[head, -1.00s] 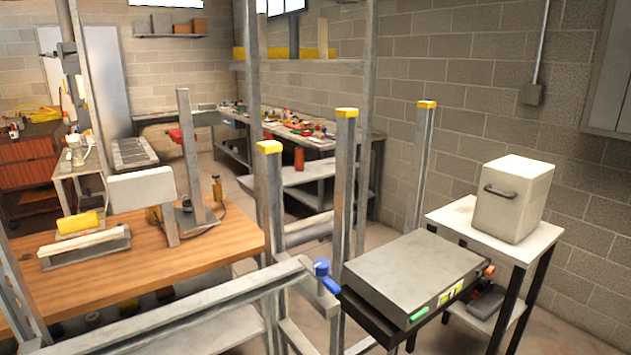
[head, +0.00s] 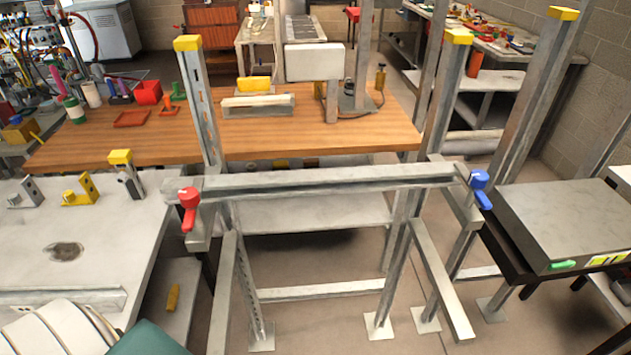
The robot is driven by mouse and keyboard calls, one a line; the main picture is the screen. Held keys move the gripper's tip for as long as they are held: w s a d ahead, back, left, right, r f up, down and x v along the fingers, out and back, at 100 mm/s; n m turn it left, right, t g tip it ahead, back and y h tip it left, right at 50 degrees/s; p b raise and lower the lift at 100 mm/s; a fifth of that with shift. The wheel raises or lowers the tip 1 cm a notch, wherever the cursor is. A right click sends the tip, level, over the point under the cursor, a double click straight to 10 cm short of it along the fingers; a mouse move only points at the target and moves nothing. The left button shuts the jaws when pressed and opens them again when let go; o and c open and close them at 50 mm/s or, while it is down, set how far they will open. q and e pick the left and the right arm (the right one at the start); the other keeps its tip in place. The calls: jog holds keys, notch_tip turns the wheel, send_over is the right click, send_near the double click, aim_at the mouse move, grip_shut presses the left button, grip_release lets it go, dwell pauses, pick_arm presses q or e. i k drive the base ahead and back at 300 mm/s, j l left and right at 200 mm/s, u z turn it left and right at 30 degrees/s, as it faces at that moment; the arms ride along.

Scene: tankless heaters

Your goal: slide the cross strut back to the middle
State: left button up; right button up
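The grey metal cross strut (head: 330,181) lies level across the near side of an upright metal frame. A red clamp handle (head: 189,205) is at its left end and a blue clamp handle (head: 480,188) is at its right end. The strut's ends meet short side rails, the left one by the yellow-capped left post (head: 200,100) and the right one by the yellow-capped right post (head: 446,95). Neither of my grippers shows in the head view, and nothing holds the strut.
A wooden bench (head: 310,135) stands behind the frame. A pale worktable (head: 110,225) with brackets is on the left, and a dark-edged table with a grey slab (head: 560,222) is on the right. Floor shows between the frame's legs.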

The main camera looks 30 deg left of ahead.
aim_at(349, 179)
jog(key=k+j+u, duration=0.1)
jog(key=u, duration=0.3)
jog(key=k+j+u, duration=0.1)
jog(key=j+u, duration=0.5)
jog(key=u, duration=0.2)
